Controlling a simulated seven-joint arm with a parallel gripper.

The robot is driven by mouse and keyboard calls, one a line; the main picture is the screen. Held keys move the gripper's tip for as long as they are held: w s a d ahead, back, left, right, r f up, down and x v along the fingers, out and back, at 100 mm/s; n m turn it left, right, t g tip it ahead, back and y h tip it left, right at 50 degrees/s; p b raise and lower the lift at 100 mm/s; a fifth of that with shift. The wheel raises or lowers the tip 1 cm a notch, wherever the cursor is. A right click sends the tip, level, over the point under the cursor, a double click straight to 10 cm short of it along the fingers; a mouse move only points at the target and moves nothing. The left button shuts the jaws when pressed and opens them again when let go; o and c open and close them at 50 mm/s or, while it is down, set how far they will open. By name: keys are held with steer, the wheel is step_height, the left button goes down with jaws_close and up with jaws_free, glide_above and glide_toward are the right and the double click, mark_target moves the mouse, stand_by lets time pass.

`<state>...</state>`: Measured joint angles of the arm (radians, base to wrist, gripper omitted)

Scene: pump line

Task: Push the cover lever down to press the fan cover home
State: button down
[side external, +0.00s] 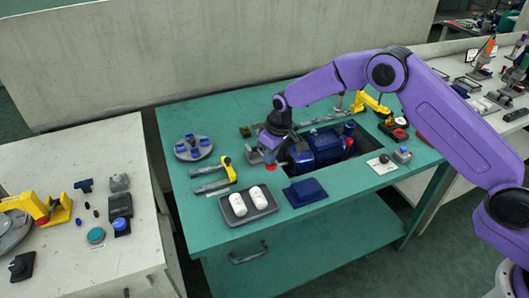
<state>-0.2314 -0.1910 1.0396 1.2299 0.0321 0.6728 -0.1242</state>
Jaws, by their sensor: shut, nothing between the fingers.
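My purple arm reaches in from the right, and my gripper (268,162) points down over the green bench, at the left end of a blue motor-pump body (325,145). The fingers are small and partly dark here; they look shut and empty. A red spot shows at the fingertips; I cannot tell whether it is touched. The fan cover is not clearly distinct from the blue body's near-left end (299,158), partly behind my gripper. I cannot tell which is the cover lever.
On the green bench (205,232) are a grey tray (234,219) with white cylinders, a dark blue block (305,192), and a round plate (192,148) with blue parts. A white side table (60,165) stands left. The bench's front left is clear.

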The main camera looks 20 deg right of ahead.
steer(key=shift+s+f, duration=0.2)
steer(key=shift+f, duration=0.7)
steer(key=shift+s+f, duration=0.15)
steer(key=shift+f, duration=0.75)
stand_by(1.4)
steer(key=shift+r, duration=0.1)
steer(key=shift+w+r, duration=0.1)
steer(key=shift+r, duration=1.65)
steer(key=shift+w+r, duration=0.25)
steer(key=shift+r, duration=0.8)
steer(key=shift+w+r, duration=0.25)
steer(key=shift+r, duration=0.8)
step_height(320, 180, up, 4)
steer(key=shift+r, duration=0.2)
